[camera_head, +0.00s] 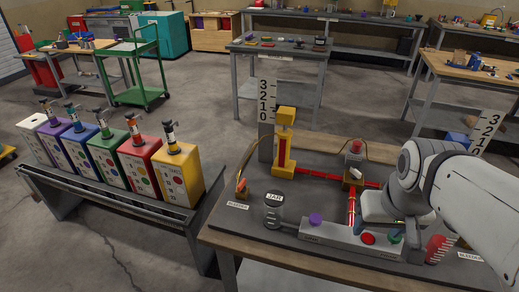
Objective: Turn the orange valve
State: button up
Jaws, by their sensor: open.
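My white arm reaches in from the right over the bench. My gripper (378,212) is low over the right middle of the bench, above the grey panel; it is open, and its fingertips are hard to make out. A small orange fitting (241,188) stands at the bench's left edge, behind a small label, well left of my gripper. I cannot tell for sure which of these is the orange valve.
A yellow column (284,140) stands at the back left of the bench (225,239). A jar (273,210) and a grey panel (315,237) with coloured knobs are in front.

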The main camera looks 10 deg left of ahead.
jog(key=shift+o, duration=0.8)
jog(key=w+a+r+n, duration=0.1)
jog(key=w+a+n, duration=0.1)
jog(key=w, duration=0.3)
jog(key=w+a+n+g, duration=0.1)
jog(key=w+a+n, duration=0.1)
jog(key=w+a, duration=0.2)
jog(key=shift+w+a+r+p, duration=0.3)
jog(key=shift+w+r+p, duration=0.1)
jog(key=shift+w, duration=0.55)
jog(key=n+g+p, duration=0.2)
jog(key=n, duration=0.8)
send_over(241, 182)
jog(key=f, duration=1.3)
jog(key=shift+d, duration=0.2)
jog(key=shift+a+f, duration=0.15)
jog(key=shift+f, duration=0.2)
notch_tip(241, 182, down, 7)
jog(key=shift+f+p, duration=0.15)
jog(key=shift+p, duration=0.5)
